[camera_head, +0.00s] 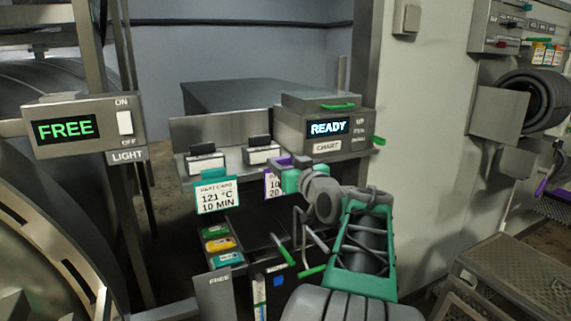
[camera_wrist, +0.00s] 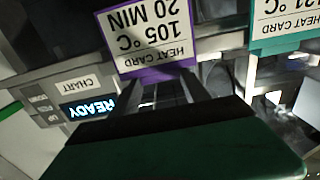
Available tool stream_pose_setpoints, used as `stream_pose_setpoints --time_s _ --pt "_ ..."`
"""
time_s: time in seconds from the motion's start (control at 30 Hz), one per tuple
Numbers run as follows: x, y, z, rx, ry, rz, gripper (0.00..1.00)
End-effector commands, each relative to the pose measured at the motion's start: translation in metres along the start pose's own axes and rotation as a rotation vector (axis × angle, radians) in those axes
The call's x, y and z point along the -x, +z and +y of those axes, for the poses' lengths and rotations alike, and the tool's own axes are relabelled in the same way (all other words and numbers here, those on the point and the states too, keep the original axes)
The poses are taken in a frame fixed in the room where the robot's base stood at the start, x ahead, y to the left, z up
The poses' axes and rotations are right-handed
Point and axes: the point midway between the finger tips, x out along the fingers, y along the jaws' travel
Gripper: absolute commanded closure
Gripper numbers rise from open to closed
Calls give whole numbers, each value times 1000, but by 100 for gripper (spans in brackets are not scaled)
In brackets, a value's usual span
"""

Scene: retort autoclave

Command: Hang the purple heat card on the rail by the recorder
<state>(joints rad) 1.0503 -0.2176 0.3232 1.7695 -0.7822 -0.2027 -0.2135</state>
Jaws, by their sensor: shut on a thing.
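The purple heat card (camera_wrist: 148,38), marked 105 °C 20 MIN, shows upside down in the wrist view. My gripper (camera_wrist: 163,84) is shut on the card's heading edge. In the head view my gripper (camera_head: 288,170) is in front of the recorder's shelf and hides most of the purple card (camera_head: 271,185). The recorder (camera_head: 325,125) has a READY display and a CHART label; its front also shows in the wrist view (camera_wrist: 70,88). A teal heat card (camera_head: 217,196), marked 121 °C 10 MIN, hangs at the shelf's front left. I cannot tell whether the purple card touches the rail.
Two small black-topped holders (camera_head: 206,161) stand on the shelf left of the recorder. A rack of coloured cards (camera_head: 222,244) and green-handled levers (camera_head: 283,250) lie below. A FREE sign with a light switch (camera_head: 85,125) is at left. A wall (camera_head: 425,130) rises at right.

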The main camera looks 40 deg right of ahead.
Motion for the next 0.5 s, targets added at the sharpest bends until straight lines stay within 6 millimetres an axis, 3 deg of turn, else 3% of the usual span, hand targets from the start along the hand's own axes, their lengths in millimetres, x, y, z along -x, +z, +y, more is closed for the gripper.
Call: stream_pose_setpoints --time_s 0.27,0.3,0.5 --pt "0 1 0 0 0 0 86" --pt "0 1 0 0 0 0 43" --pt "0 1 0 0 0 0 27"
